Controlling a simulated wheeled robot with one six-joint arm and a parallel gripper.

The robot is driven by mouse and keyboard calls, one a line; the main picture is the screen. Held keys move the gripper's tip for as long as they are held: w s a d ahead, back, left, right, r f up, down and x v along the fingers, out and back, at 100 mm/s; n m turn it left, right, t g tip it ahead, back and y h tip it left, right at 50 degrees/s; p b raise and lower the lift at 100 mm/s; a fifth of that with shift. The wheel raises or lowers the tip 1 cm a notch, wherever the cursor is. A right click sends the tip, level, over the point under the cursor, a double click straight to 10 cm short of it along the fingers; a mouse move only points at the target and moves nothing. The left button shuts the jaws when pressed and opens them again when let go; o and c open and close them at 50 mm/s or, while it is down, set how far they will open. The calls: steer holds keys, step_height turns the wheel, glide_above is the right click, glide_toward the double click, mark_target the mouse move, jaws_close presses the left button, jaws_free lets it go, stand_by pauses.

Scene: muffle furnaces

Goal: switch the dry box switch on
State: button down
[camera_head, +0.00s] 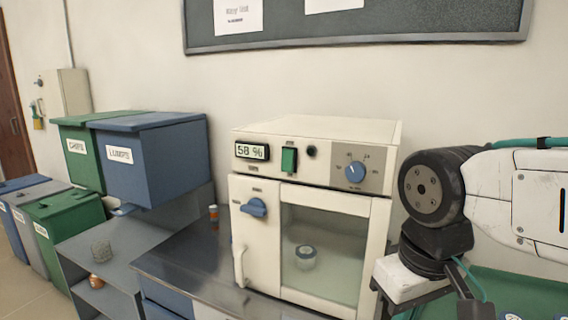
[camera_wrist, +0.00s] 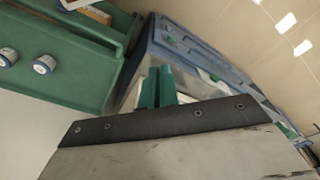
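The dry box (camera_head: 299,218) is a cream cabinet with a glass-windowed door, standing on a metal-topped bench. Its door is closed, and a small round jar (camera_head: 306,257) shows behind the glass. On its top panel are a display (camera_head: 252,151) reading 58 %, a green rocker switch (camera_head: 289,160), a small black button (camera_head: 311,151) and a blue dial (camera_head: 355,172). I cannot tell the rocker's position. In the wrist view my gripper (camera_wrist: 157,88) shows two green fingers close together, with nothing between them. My arm is right of the dry box, apart from it; the switch is unobstructed.
A blue door knob (camera_head: 253,207) and a pale handle (camera_head: 240,266) stick out from the door's left side. Blue and green bins (camera_head: 155,165) stand left. A small orange bottle (camera_head: 213,214) is on the bench. A green tray (camera_wrist: 75,45) with small jars shows in the wrist view.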

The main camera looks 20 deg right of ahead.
mark_target(288, 160)
steer(key=w+a+r+n+t+h, duration=0.35)
steer(key=w+a+r+n, duration=0.7)
steer(key=w+a, duration=0.6)
steer(key=w+r+m+t+h, duration=0.1)
steer(key=w+r+t+h, duration=0.1)
steer(key=w+r, duration=0.4)
step_height(288, 160, up, 4)
steer(key=shift+d+r+h, duration=0.15)
steer(key=shift+h, duration=0.2)
steer(key=w+d+r+x, duration=0.1)
steer(key=x, duration=1.2)
steer(key=shift+w+r, duration=0.25)
steer(key=shift+r, duration=0.05)
